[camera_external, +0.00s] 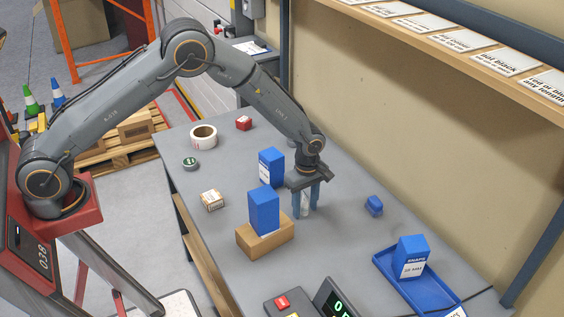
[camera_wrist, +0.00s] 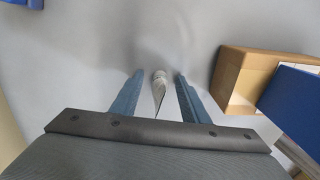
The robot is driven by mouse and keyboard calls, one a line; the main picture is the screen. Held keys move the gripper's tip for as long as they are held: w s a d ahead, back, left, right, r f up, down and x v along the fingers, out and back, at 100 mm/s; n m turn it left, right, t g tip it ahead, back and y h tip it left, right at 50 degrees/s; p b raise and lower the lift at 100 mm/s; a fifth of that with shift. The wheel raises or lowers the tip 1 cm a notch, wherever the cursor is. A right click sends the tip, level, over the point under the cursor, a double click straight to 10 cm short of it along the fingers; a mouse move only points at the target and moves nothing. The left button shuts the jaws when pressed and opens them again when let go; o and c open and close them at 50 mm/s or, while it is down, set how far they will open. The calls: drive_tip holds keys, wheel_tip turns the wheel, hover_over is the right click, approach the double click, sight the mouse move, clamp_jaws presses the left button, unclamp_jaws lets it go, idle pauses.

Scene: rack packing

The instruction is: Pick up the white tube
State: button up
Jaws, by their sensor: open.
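The white tube (camera_external: 304,201) stands on the grey table between the fingers of my gripper (camera_external: 307,203). In the wrist view the tube (camera_wrist: 159,88) shows as a narrow whitish piece between the two blue fingers. My gripper (camera_wrist: 157,82) is open there, with a gap on each side of the tube. The fingers point down around the tube and do not visibly touch it.
A brown box (camera_external: 266,238) with a blue box (camera_external: 264,208) on it stands close to my gripper. Another blue box (camera_external: 271,168) stands behind. A blue tray (camera_external: 386,263) holding a blue box (camera_external: 411,257) lies at right. The table (camera_external: 335,235) is clear between gripper and tray.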

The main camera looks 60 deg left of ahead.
clamp_jaws()
drive_tip(key=shift+r, duration=0.1)
